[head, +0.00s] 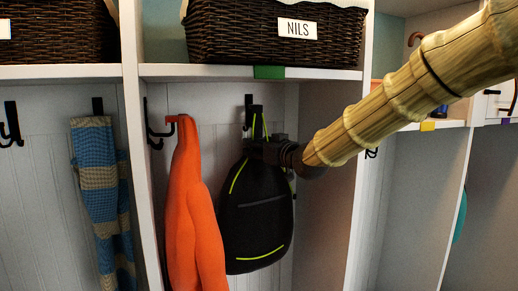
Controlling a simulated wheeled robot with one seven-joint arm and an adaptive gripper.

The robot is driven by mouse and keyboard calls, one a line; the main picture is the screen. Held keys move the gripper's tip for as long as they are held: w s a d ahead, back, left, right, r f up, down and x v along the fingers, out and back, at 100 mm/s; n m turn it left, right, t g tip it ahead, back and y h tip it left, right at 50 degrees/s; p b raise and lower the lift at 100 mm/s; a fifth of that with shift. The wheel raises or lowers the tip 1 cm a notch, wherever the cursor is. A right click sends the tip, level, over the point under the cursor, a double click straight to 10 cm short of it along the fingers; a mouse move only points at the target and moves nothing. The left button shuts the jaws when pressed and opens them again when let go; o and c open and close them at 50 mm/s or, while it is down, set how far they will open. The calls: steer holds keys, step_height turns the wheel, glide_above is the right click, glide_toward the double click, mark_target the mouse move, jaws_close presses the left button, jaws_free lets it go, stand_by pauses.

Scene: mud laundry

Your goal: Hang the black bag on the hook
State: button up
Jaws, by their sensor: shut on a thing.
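The black bag (256,222) with yellow-green piping hangs upright in the middle cubby, in front of its back wall. My gripper (264,150) reaches in from the right and is shut on the top of the bag, near its strap. The gripper covers part of the bag's top. A dark hook (248,101) is on the back wall just above the gripper. The bag's top loop (259,120) rises beside the hook's front. I cannot tell whether the loop is over the hook or only in front of it.
An orange garment (188,215) hangs on another hook left of the bag, close beside it. A shelf (200,71) with a wicker basket (232,36) lies above. Cubby walls (326,190) bound the right side. A striped cloth (98,175) hangs in the left cubby.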

steer(key=shift+f+b, duration=0.45)
steer(key=shift+f, duration=0.05)
stand_by(0.5)
steer(key=o, duration=1.5)
steer(key=shift+o, duration=0.2)
steer(key=shift+f, duration=0.1)
steer(key=shift+s, duration=0.1)
steer(key=s+a+b+v, duration=0.1)
steer(key=b+v, duration=0.3)
steer(key=v, duration=0.9)
steer(key=shift+a+f, duration=0.4)
steer(key=shift+f, duration=0.2)
